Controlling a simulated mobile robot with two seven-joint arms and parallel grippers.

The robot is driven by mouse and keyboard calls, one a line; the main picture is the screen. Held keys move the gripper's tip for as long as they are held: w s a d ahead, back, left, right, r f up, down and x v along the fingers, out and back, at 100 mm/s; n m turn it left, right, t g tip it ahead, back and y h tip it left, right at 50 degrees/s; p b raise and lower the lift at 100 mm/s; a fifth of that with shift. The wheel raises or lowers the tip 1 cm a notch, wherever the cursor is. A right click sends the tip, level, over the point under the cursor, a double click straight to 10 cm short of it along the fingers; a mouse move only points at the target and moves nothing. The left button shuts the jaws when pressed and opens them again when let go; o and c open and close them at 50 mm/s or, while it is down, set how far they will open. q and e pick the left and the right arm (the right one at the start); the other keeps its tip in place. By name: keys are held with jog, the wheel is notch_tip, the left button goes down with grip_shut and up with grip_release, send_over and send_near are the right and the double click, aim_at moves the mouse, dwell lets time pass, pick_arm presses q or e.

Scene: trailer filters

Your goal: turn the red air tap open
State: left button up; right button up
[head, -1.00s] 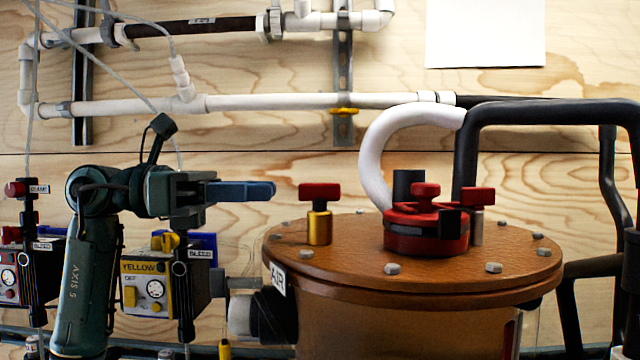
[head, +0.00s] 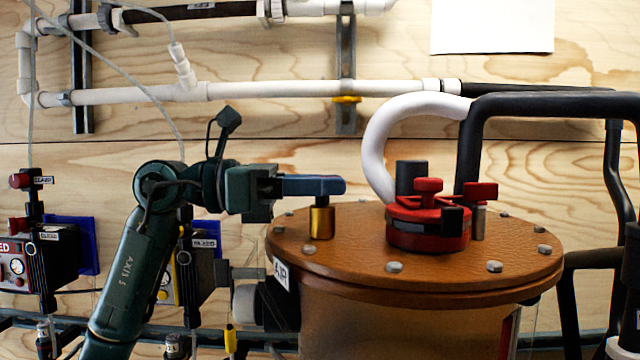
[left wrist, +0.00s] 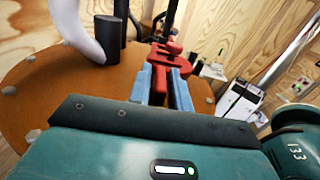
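The red air tap sits on a brass stem (head: 322,222) at the left side of the brown tank lid (head: 350,255). In the head view my left gripper (head: 318,185) is level at the top of this stem, and its blue fingers hide the red handle. In the left wrist view the red handle (left wrist: 158,86) shows between the two blue finger tips (left wrist: 163,86). The fingers stand apart, one on each side of it, and a narrow gap seems to show on the right. My right gripper is not in view.
A red clamp fitting (head: 428,228) with red knobs and a black cylinder (head: 411,178) stands on the lid to the right. A white hose (head: 375,150) and black pipe (head: 540,105) rise behind. Valve boxes (head: 45,258) hang at the left.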

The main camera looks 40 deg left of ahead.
pick_arm(q)
grip_shut()
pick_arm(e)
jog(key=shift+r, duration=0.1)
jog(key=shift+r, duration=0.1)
